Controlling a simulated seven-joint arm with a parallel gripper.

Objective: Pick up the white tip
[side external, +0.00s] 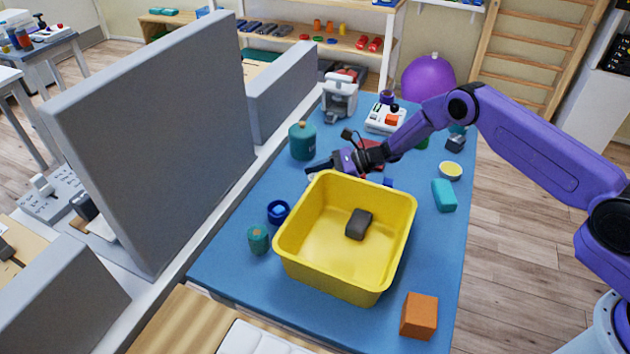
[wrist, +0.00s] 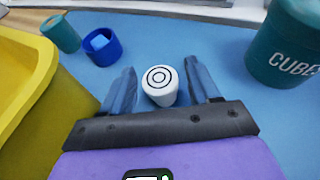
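The white tip (wrist: 159,86) is a small white cylinder with dark concentric rings on its top. In the wrist view it stands on the blue table between the two fingers of my gripper (wrist: 160,66), with a gap on each side. My gripper is open and holds nothing. In the side external view my gripper (side external: 318,166) is low over the table, just behind the yellow bin (side external: 345,283). There the white tip is mostly hidden by the gripper and the bin.
The yellow bin, with a dark block (side external: 358,224) in it, is close beside my gripper. A teal canister (wrist: 285,45) stands to the right in the wrist view. A blue ring-shaped cup (wrist: 103,47) and a small green cylinder (wrist: 61,33) are at upper left. A grey partition (side external: 160,140) borders the table.

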